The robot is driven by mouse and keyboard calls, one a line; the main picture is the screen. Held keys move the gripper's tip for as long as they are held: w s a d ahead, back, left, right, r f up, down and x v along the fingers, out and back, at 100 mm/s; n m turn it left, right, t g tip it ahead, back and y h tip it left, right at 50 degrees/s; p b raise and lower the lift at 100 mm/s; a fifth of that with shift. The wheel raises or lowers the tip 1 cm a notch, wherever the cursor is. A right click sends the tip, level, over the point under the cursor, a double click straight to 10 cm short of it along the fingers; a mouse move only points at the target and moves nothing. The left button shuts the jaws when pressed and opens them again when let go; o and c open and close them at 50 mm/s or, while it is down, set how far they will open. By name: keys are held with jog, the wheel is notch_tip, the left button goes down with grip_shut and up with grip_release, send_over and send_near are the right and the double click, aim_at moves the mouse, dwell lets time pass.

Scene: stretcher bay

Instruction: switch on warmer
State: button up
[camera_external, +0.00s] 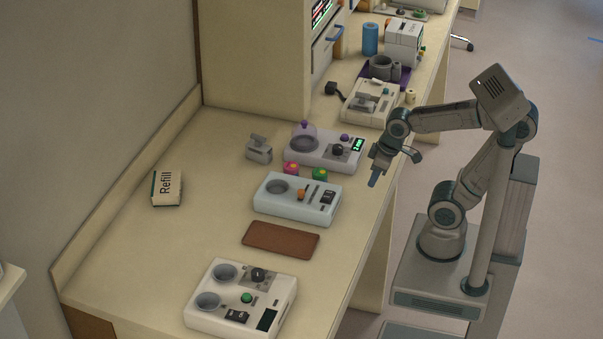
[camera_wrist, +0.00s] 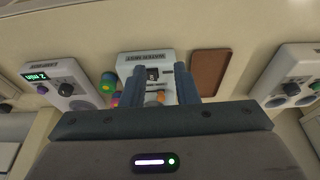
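The middle device (camera_external: 290,209) has a round well, an orange knob (camera_external: 301,194), a slider slot and a black switch (camera_external: 327,197). It also shows in the wrist view (camera_wrist: 131,60), ahead of my fingers and partly hidden by them. The back device (camera_external: 325,161) has a dark knob and a lit green display, which reads "2 min" in the wrist view (camera_wrist: 36,76). The front device (camera_external: 215,318) has two wells, a knob and a green button. My gripper (camera_wrist: 160,88) is open and empty, above the counter's right edge.
A brown mat (camera_external: 281,239) lies between the middle and front devices. Pink (camera_external: 291,168) and green (camera_external: 320,174) small items stand between the middle and back devices. A "Refill" box (camera_external: 167,188) lies at the left. More equipment (camera_external: 370,103) stands at the back right.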

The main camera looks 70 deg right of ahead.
jog(key=w+a+n, duration=0.1)
jog(key=w, duration=0.1)
jog(key=w+a+r+n, duration=0.1)
jog(key=w+a, duration=0.1)
jog(key=w+a+b, duration=0.1)
jog(key=w+a, duration=0.1)
jog(key=shift+w+r+n, duration=0.1)
jog(key=shift+r+n, duration=0.05)
jog(key=shift+n, duration=0.25)
grip_shut()
jog(key=w+a+n+g+y+b, duration=0.1)
jog(key=w+a+n+y, duration=0.2)
jog(key=a, duration=0.9)
jog(key=w+a+n+g+y+b, duration=0.2)
jog(key=w+a+n, duration=0.4)
jog(key=a, duration=0.7)
jog(key=w+a+n+g+y+b, duration=0.1)
jog(key=w+a+n+y, duration=0.3)
jog(key=a, duration=0.9)
jog(key=shift+w+a+n+g, duration=0.25)
jog(key=shift+w+n+g, duration=0.25)
jog(key=shift+w, duration=1.35)
